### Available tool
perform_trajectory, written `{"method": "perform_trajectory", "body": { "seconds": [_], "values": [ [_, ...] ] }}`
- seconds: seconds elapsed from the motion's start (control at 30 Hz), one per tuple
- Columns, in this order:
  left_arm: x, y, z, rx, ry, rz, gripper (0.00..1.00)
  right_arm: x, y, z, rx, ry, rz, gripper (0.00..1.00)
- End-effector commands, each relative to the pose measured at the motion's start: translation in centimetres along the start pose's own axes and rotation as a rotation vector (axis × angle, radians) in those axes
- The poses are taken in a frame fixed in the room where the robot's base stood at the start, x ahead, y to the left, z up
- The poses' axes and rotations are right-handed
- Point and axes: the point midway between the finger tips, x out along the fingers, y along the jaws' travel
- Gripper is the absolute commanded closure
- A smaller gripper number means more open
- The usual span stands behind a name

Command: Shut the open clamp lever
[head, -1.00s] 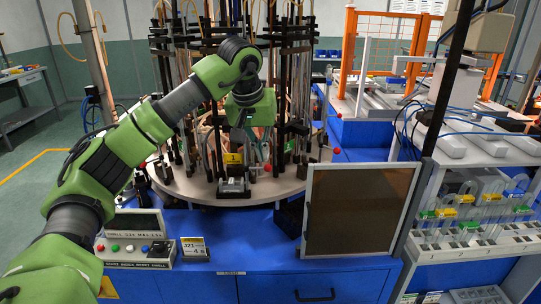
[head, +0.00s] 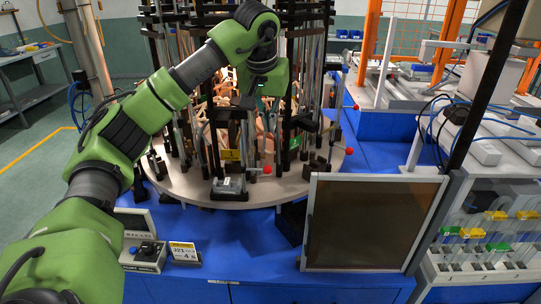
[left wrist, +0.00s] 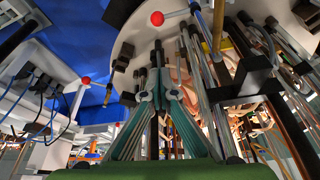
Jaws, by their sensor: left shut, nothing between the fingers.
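Levers with red ball knobs stand around the round turntable (head: 200,190). One red knob (head: 268,169) is at the front clamp, beside a grey block. Two more show at the right, a lower knob (head: 350,151) and a higher knob (head: 356,107). I cannot tell from the head view which lever is open. In the left wrist view a red knob (left wrist: 157,18) on a pale rod lies just beyond my left gripper (left wrist: 157,60), apart from it. A second knob (left wrist: 85,80) sits further left on a raised rod.
Tall rods and tubes crowd the turntable around my left gripper. A dark framed panel (head: 372,224) stands at the front right. A small control box (head: 145,256) and a yellow-labelled sign (head: 184,252) stand at the front left. Blue worktop (head: 250,240) is clear between them.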

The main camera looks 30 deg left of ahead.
Motion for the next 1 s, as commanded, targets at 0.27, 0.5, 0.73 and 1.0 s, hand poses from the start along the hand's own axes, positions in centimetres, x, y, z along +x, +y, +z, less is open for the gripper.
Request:
{"method": "perform_trajectory", "body": {
  "seconds": [0.27,0.5,0.73,1.0],
  "values": [
    [2.1,-0.1,0.1,-0.001,-0.004,-0.003,1.00,-0.5,0.0,1.5,-0.001,-0.022,0.000,0.60],
    [7.0,0.0,0.1,-0.001,-0.006,-0.002,1.00,-1.7,0.5,-0.5,-0.002,0.004,0.005,0.60],
    [9.7,-0.1,1.2,0.003,0.000,-0.001,1.00,-2.9,0.5,-0.5,-0.002,0.003,0.005,0.60],
    [9.4,0.0,3.6,0.001,0.000,-0.001,1.00,-3.7,0.5,-0.3,-0.002,-0.001,0.005,0.60]
  ]
}}
